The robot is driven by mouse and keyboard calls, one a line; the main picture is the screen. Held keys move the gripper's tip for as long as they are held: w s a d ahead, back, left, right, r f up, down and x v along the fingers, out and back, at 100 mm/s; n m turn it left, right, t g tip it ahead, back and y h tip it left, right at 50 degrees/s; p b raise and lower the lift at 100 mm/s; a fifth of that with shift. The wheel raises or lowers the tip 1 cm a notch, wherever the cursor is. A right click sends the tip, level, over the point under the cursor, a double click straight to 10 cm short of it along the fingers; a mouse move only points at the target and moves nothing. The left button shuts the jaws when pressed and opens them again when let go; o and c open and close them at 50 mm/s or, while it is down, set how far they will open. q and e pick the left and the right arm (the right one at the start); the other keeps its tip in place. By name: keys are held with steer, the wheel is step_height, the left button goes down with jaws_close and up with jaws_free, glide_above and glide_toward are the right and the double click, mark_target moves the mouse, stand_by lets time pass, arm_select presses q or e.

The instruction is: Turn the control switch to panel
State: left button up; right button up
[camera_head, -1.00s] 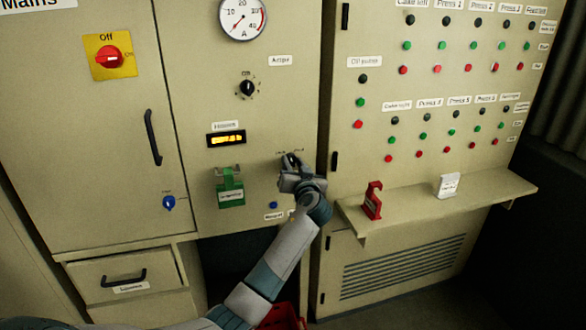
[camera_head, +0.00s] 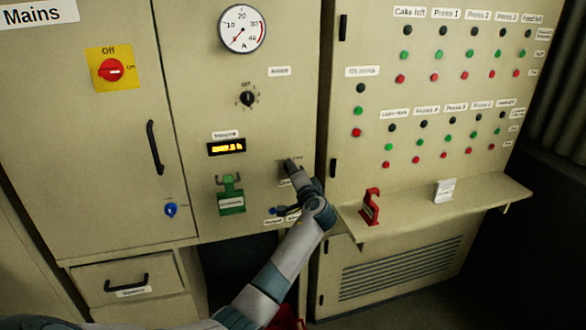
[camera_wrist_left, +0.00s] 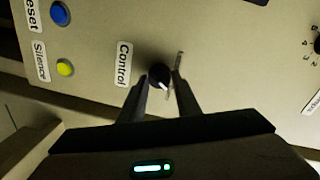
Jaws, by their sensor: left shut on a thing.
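The control switch is a round black knob (camera_wrist_left: 159,76) with a white pointer mark, set in the beige cabinet front. In the left wrist view, the white label "Control" (camera_wrist_left: 124,64) is beside it. My left gripper (camera_wrist_left: 161,82) has one finger on each side of the knob and is shut on it. In the head view, my left gripper (camera_head: 291,167) is at the panel below the right end of the ammeter section, and it hides the knob and part of the small lettering around it. My right gripper is not in view.
A blue button (camera_wrist_left: 57,13) and a yellow button (camera_wrist_left: 65,67) sit near the switch. A green holder (camera_head: 231,196) is to its left. To its right, a shelf (camera_head: 440,214) juts out, carrying a red part (camera_head: 370,207) and a white block (camera_head: 445,191).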

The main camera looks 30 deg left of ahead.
arm_select(q)
steer(key=shift+m+p, duration=0.35)
steer(key=shift+m, duration=0.65)
steer(key=o, duration=1)
steer(key=shift+o, duration=0.2)
steer(key=shift+d, duration=0.15)
steer(key=b+v, duration=0.5)
steer(key=v, duration=1.2)
